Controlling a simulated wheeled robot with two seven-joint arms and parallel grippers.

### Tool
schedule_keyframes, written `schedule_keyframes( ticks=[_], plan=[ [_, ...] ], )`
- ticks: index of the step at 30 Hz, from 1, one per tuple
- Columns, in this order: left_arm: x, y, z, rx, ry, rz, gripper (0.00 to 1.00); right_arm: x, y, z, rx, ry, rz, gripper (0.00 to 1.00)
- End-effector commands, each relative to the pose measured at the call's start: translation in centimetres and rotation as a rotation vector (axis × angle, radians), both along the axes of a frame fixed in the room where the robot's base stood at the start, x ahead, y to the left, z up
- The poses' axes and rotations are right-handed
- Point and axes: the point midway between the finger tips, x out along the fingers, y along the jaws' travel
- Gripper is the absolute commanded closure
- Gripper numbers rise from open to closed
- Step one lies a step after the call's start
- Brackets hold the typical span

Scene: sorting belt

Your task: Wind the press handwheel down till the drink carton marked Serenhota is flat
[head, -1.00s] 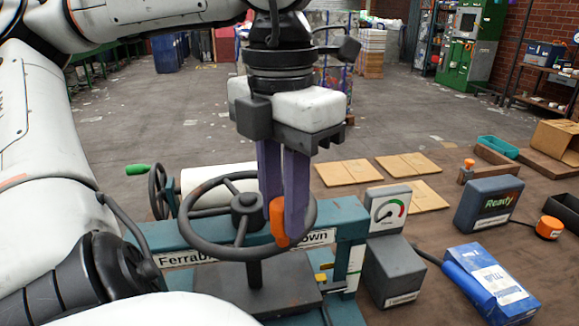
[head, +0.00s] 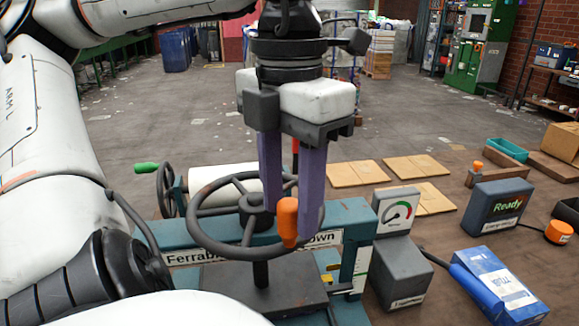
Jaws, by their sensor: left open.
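The press handwheel (head: 203,240) is a dark spoked wheel on the teal press (head: 350,232), with an orange handle (head: 288,218) on its near right rim. My left gripper (head: 291,212) points down with its purple fingers open, one on each side of the orange handle. Whether either finger touches the handle I cannot tell. A dark press plate (head: 230,283) hangs on the screw below the wheel. What lies under the plate is hidden, and I cannot read the name Serenhota anywhere. My right gripper is out of view.
A blue carton (head: 478,272) with a white label lies on the table at right. A gauge box (head: 396,208), a grey block (head: 400,270) and a "Ready" display (head: 495,207) stand nearby. Flat cardboard pieces (head: 415,166) lie behind. A green-handled wheel (head: 168,190) is at left.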

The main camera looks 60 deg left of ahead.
Motion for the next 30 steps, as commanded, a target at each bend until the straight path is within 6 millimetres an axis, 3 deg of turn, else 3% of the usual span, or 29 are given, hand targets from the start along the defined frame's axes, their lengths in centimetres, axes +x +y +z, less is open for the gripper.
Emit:
schedule_keyframes(
  ticks=[9,15,30],
  plan=[
    [0.1,0.0,6.3,0.001,-0.003,0.004,0.58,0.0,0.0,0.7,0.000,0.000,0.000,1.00],
    [0.0,0.1,8.8,0.000,0.000,0.002,0.58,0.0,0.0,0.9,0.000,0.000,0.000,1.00],
    [0.0,0.0,9.4,-0.002,0.001,0.000,0.58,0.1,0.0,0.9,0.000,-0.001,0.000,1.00]
  ],
)
